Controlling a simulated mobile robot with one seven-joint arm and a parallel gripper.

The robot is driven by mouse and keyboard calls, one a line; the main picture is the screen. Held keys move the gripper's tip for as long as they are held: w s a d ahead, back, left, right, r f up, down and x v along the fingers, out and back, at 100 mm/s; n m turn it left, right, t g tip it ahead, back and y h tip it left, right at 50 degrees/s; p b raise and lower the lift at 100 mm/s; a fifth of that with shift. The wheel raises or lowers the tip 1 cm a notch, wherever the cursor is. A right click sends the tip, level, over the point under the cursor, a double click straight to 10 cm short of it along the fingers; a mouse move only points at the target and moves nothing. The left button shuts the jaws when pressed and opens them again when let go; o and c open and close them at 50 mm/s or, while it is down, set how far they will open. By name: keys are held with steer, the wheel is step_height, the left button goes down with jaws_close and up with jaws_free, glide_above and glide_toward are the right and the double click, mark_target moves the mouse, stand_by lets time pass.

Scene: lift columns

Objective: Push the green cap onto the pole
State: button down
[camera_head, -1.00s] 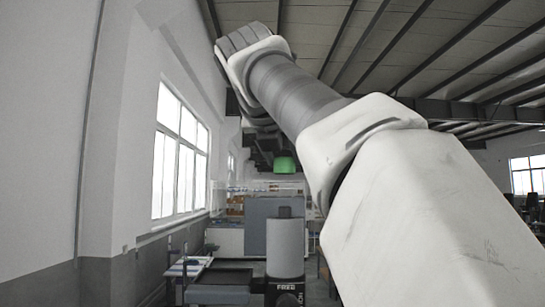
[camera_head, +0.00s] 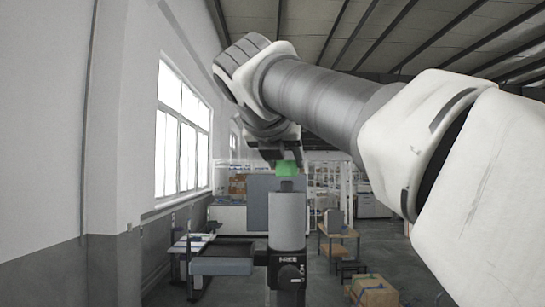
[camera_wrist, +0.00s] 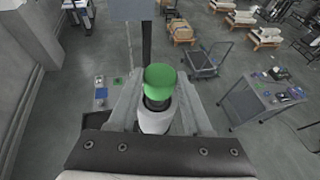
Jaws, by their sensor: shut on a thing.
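The green cap (camera_head: 287,168) is held under my gripper (camera_head: 280,152) in the head view. In the wrist view the cap (camera_wrist: 160,79) sits between the two grey fingers of my gripper (camera_wrist: 159,88), which is shut on it. The pole is a grey upright cylinder (camera_head: 286,228) with a narrower dark top, directly below the cap in the head view. Its light body (camera_wrist: 155,121) also shows below the cap in the wrist view. The cap appears in line with the pole's top and very close to it; I cannot tell whether they touch.
A grey panel (camera_head: 260,200) stands behind the pole. A dark tray-like table (camera_head: 222,262) is to its left. A wooden stand (camera_head: 338,245) and a cardboard box (camera_head: 374,291) are on the floor to the right. A grey cart (camera_wrist: 262,98) shows in the wrist view.

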mark_target(285, 175)
steer(key=shift+f+b, duration=0.3)
steer(key=shift+f, duration=0.25)
stand_by(0.4)
steer(key=shift+f, duration=0.3)
steer(key=shift+f, duration=0.2)
stand_by(0.3)
steer(key=shift+f+b, duration=0.2)
steer(key=shift+b, duration=0.1)
steer(key=shift+f+p, duration=0.3)
steer(key=shift+f, duration=0.1)
stand_by(1.6)
steer(key=c, duration=0.7)
jaws_free()
steer(key=o, duration=0.7)
steer(key=shift+r, duration=0.15)
